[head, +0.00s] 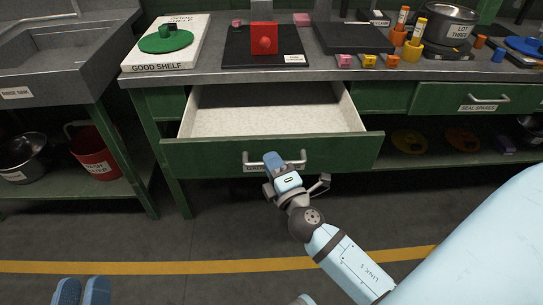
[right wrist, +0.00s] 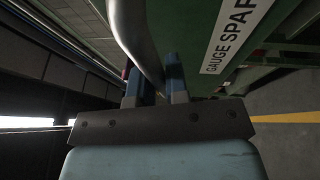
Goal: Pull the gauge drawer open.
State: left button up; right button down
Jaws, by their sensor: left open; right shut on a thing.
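The gauge drawer (head: 215,152) is a green-fronted drawer under the bench, standing well out from it. Its pale speckled inside shows and looks empty. My right gripper (head: 284,161) is shut on the drawer's metal bar handle (head: 252,162) and partly hides the label below it. In the right wrist view the handle (right wrist: 140,40) passes between the blue fingers (right wrist: 157,85), beside a label (right wrist: 232,32) that reads "GAUGE SPAR", the rest cut off. My left gripper (head: 82,291) is open and empty over the floor at the bottom left, with only its blue fingers showing.
The bench top (head: 210,75) holds a white "GOOD SHELF" board (head: 150,65) with a green lid (head: 166,40), a red block (head: 264,42) and a pot (head: 450,20). A closed drawer (head: 440,98) is at right. Floor in front is clear.

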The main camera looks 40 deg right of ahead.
pick_arm(q)
jog(key=shift+f, duration=0.25)
pick_arm(e)
jog(key=shift+s, duration=0.15)
jog(key=c, duration=1.1)
grip_release()
jog(key=shift+c, duration=0.2)
